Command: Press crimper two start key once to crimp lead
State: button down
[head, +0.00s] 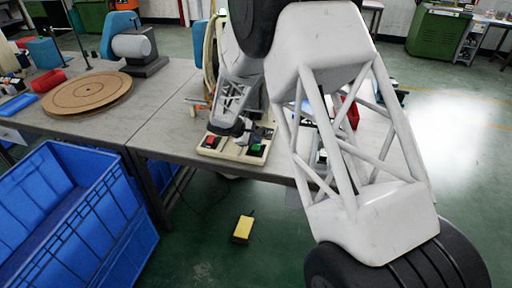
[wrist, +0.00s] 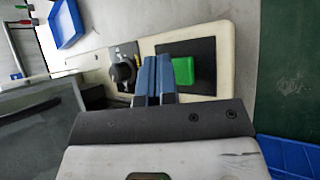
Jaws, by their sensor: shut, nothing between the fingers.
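The control box (head: 232,150) is cream and sits at the table's front edge in the head view, with a red key (head: 210,142) on its left and a green key (head: 257,149) on its right. In the wrist view the green key (wrist: 183,71) sits on a black plate. My gripper (wrist: 155,62) is shut and empty, its blue fingertips over the plate just left of the green key. Whether they touch the key or plate cannot be told. My arm hides much of the area behind the box in the head view. I cannot make out a lead.
A black knob (wrist: 122,73) stands left of my fingers on the panel. A round wooden board (head: 87,94) lies on the left table. A large blue crate (head: 75,215) stands below it. A yellow pedal (head: 243,228) lies on the green floor.

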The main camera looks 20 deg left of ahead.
aim_at(256, 147)
jog(key=shift+f, duration=0.95)
dwell(1.5)
jog(key=shift+r, duration=3.4)
jog(key=shift+r, duration=0.1)
